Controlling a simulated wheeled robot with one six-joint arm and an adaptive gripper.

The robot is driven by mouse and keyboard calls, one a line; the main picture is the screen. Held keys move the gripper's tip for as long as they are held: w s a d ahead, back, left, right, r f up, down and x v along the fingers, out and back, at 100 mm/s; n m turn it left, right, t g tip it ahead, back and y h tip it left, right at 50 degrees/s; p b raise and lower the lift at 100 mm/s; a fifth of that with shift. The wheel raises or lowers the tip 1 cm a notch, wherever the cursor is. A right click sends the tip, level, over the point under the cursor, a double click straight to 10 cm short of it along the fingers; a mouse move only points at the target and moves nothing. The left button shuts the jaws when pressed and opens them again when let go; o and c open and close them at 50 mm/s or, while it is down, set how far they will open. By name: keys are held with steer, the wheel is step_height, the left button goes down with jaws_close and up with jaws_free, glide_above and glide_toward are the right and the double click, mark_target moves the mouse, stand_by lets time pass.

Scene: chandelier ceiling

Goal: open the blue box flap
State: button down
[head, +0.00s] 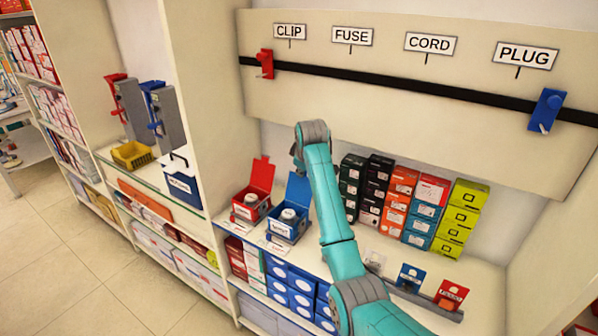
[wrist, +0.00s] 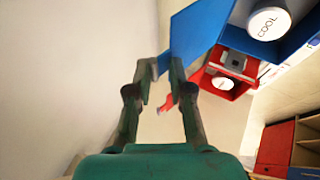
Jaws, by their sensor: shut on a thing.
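The blue box (head: 287,226) stands on the shelf counter with a white round-lidded item inside. Its blue flap (head: 299,189) stands raised at the back of the box. In the wrist view the flap (wrist: 198,30) reaches down to my gripper (wrist: 165,66), and its edge lies between the fingertips. My gripper is shut on that flap edge. In the head view my teal arm hides the fingertips.
A red box (head: 250,206) with its flap raised stands just left of the blue box. Stacked coloured cartons (head: 402,203) stand to the right, behind my arm. Small blue (head: 411,277) and red (head: 451,293) holders sit at the front right. A labelled panel (head: 400,60) hangs above.

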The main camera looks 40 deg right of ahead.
steer(key=shift+w+d+f, duration=0.1)
steer(key=shift+d+f, duration=0.05)
steer(key=shift+d, duration=0.25)
steer(key=c, duration=1.3)
jaws_free()
steer(key=shift+d, duration=0.1)
steer(key=shift+o, duration=0.2)
steer(key=v, duration=1.2)
steer(key=shift+w, duration=0.1)
